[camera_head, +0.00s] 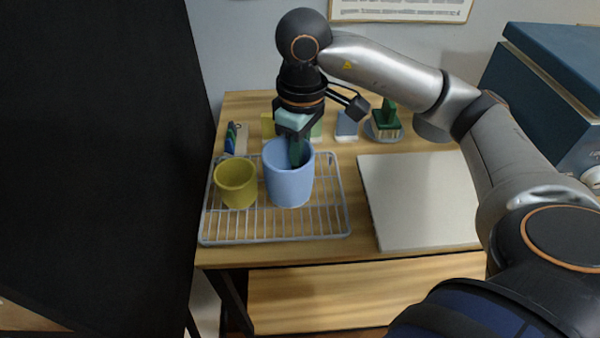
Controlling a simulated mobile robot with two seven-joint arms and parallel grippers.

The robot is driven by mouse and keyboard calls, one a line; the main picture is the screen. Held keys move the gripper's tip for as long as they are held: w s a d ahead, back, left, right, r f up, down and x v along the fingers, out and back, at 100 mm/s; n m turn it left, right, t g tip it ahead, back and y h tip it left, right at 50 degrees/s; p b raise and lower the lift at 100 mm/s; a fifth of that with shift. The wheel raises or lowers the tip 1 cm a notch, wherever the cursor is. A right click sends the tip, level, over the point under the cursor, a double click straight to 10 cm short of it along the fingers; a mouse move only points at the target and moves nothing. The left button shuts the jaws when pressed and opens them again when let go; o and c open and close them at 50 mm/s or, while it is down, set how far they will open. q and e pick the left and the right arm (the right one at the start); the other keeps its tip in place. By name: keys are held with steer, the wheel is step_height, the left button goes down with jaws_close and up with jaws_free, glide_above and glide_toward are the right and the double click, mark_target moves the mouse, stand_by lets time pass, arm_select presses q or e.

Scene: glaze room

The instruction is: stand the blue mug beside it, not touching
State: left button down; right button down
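The blue mug (289,187) is upright at the middle of the wire rack (325,222). An olive-yellow mug (237,186) stands on the rack just left of it, with a narrow gap between the two. My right gripper (296,160) points down from above at the blue mug, with a finger reaching inside its mouth. The other finger is hidden, so I cannot tell whether it closes on the mug's wall. I cannot tell whether the mug's base rests on the rack. My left gripper is not in view.
A pale flat board (415,205) lies right of the rack on the wooden table (285,257). Behind stand small coloured tiles (346,127) and a green brush (388,120). A dark panel (90,150) fills the left. A blue box (548,85) stands at right.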

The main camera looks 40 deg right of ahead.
steer(key=shift+f, duration=1.6)
steer(key=shift+f, duration=0.2)
steer(key=c, duration=1)
jaws_free()
steer(key=shift+r, duration=0.1)
